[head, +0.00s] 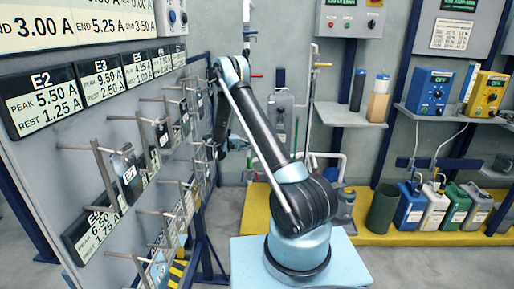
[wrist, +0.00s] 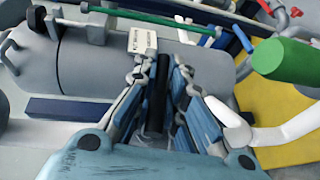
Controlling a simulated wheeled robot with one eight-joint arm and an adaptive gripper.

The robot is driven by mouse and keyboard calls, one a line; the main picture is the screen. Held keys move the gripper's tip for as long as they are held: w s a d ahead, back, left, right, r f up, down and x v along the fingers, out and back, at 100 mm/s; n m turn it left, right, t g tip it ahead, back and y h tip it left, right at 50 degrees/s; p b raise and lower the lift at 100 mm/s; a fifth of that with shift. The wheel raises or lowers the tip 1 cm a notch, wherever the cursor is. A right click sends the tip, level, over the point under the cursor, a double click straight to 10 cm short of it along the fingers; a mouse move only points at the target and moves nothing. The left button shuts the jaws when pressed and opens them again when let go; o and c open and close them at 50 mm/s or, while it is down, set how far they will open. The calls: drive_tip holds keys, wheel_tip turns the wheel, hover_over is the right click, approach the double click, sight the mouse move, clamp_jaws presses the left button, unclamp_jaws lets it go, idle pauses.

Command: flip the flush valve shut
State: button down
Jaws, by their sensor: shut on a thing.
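In the wrist view my gripper (wrist: 158,70) has its two blue-grey fingers closed in on a dark upright bar (wrist: 157,105). I cannot tell for sure whether this bar is the flush valve's lever. A white pipe (wrist: 290,126) comes in from the right and ends close beside the right finger. A small red valve handle (wrist: 295,12) shows at the top right corner. In the head view my arm reaches up and over to the back, and the gripper end is small and mostly hidden beside the rack panel.
A grey tank (wrist: 195,60) lies behind the fingers, with a green rod (wrist: 150,25) above it. A green cylinder (wrist: 283,61) is at right. The rack panel (head: 45,160) with protruding pegs stands left; a yellow platform (head: 258,215) with jugs runs along the back wall.

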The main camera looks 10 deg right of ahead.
drive_tip(key=shift+a+r+n+h, duration=0.1)
drive_tip(key=shift+r+n+h, duration=0.15)
drive_tip(key=shift+h, duration=0.35)
drive_tip(key=shift+a, duration=0.1)
drive_tip(key=c, duration=1.6)
unclamp_jaws()
drive_tip(key=shift+c, duration=0.2)
